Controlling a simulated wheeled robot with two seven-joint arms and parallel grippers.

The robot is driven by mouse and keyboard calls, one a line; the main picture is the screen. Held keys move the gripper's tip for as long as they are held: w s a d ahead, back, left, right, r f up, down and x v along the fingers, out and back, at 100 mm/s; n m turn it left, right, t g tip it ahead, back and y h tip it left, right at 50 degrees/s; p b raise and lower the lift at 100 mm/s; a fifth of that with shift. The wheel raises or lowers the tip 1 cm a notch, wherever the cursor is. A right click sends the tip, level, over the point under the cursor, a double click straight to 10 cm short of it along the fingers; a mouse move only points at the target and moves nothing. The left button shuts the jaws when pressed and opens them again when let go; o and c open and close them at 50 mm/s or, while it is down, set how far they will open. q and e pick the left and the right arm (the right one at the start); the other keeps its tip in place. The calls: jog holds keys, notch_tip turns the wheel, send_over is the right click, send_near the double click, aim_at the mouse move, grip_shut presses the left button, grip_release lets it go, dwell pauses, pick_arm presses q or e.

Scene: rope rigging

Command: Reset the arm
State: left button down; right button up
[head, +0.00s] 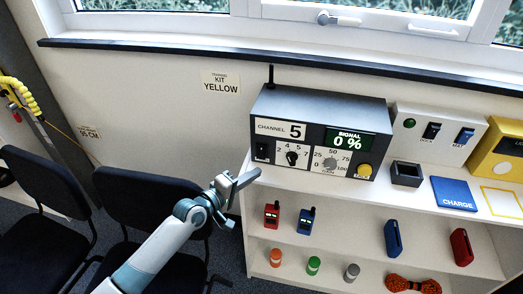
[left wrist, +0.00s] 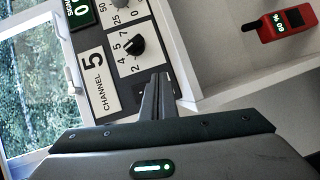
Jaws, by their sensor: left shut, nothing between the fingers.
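My left gripper (head: 247,179) is shut and empty in the head view. It hangs in front of the shelf's left end, just below and left of the radio box (head: 330,115). Its closed fingers also show in the left wrist view (left wrist: 155,95), close to the lower left corner of the box's front panel. The box reads channel 5 and signal 0 %, and has a black channel knob (head: 292,158), a grey gain knob (head: 330,164) and a yellow button (head: 364,170). I cannot tell whether the fingers touch the box. My right gripper is not in view.
The white shelf (head: 390,190) holds red (head: 271,214) and blue (head: 306,220) handsets, small cylinders and an orange rope coil (head: 412,284). A blue charge pad (head: 453,194) lies on top at the right. Black chairs (head: 150,215) stand at the left. A window sill (head: 260,56) runs behind.

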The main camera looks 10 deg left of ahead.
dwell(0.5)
pick_arm(q)
jog(key=s+d+f+m+g+y, duration=0.15)
jog(key=s+f+m, duration=0.3)
jog(key=s, duration=0.45)
jog(key=s+d+f+m+g+y, duration=0.1)
jog(key=s+d+f+m+g, duration=0.15)
jog(key=s+f, duration=0.4)
jog(key=s+a+f+m+g+y, duration=0.1)
jog(key=s+a+m+g+y, duration=0.25)
jog(key=s, duration=0.95)
jog(key=s+a+m+g+y, duration=0.25)
jog(key=s+a, duration=0.25)
jog(key=s, duration=0.8)
notch_tip(320, 180, down, 30)
jog(key=s+g, duration=0.1)
jog(key=g, duration=0.1)
jog(key=s+a+f+g, duration=0.1)
jog(key=s+a+f, duration=0.2)
jog(key=s+f, duration=1.3)
jog(key=shift+s+a+f+h+b, duration=0.2)
jog(key=shift+s+h+b, duration=0.2)
jog(key=shift+s, duration=0.5)
